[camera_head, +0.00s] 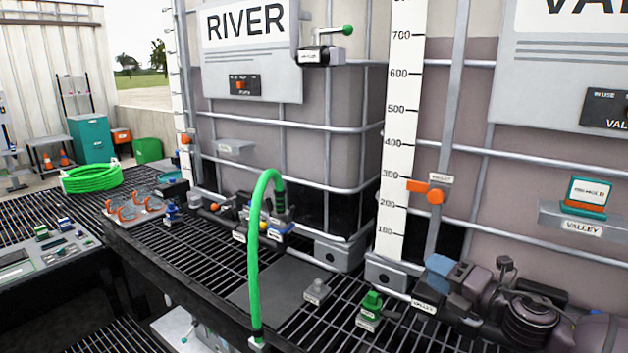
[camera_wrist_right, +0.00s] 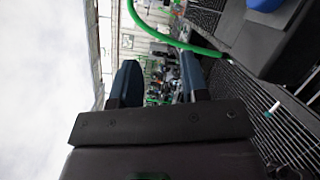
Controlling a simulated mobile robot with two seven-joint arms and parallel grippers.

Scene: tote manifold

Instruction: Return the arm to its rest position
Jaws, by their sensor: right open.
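My right gripper (camera_head: 446,272) is in the lower right of the head view, in front of the VALLEY tank. Its arm comes in from the bottom right corner, and its dark blue-grey fingers point left. In the right wrist view my right gripper (camera_wrist_right: 160,82) shows two dark fingers spread apart with nothing between them. It appears to hang over the bench grating, but its exact height is hard to tell. My left gripper is not in the head view.
The RIVER tank (camera_head: 345,100) and VALLEY tank stand behind the grated bench (camera_head: 205,255). An upright green hose (camera_head: 252,260) arches left of my right gripper. A green-topped fitting (camera_head: 371,305) and a grey block (camera_head: 316,291) sit nearby. A coiled green hose (camera_head: 90,180) lies far left.

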